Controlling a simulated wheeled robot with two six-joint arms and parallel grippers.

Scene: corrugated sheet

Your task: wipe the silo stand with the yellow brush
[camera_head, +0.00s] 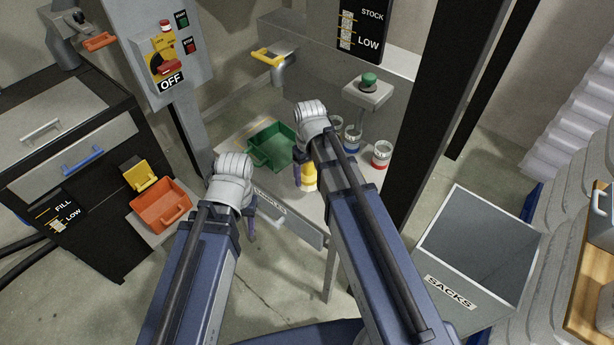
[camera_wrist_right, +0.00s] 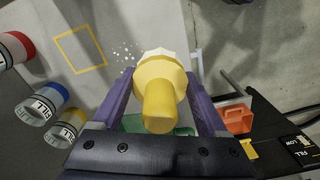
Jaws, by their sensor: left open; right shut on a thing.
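The yellow brush (camera_head: 308,178) has a thick yellow handle and a pale bristle end. My right gripper (camera_head: 305,181) is shut on it above the light grey stand (camera_head: 292,218). In the right wrist view the brush (camera_wrist_right: 158,105) sits between the purple fingers of the right gripper (camera_wrist_right: 160,92), bristle end away from the camera. White specks (camera_wrist_right: 123,50) lie on the pale surface just beside it. I cannot tell whether the bristles touch the surface. My left gripper (camera_head: 250,216) is open and empty, in front of the stand's left side.
A green tray (camera_head: 268,146) and several jars, one with a red band (camera_head: 381,154), stand on the stand. A yellow square outline (camera_wrist_right: 81,49) is marked on the surface. A dark post (camera_head: 440,110) and the grey sacks bin (camera_head: 450,291) are at right; an orange bin (camera_head: 160,205) is at left.

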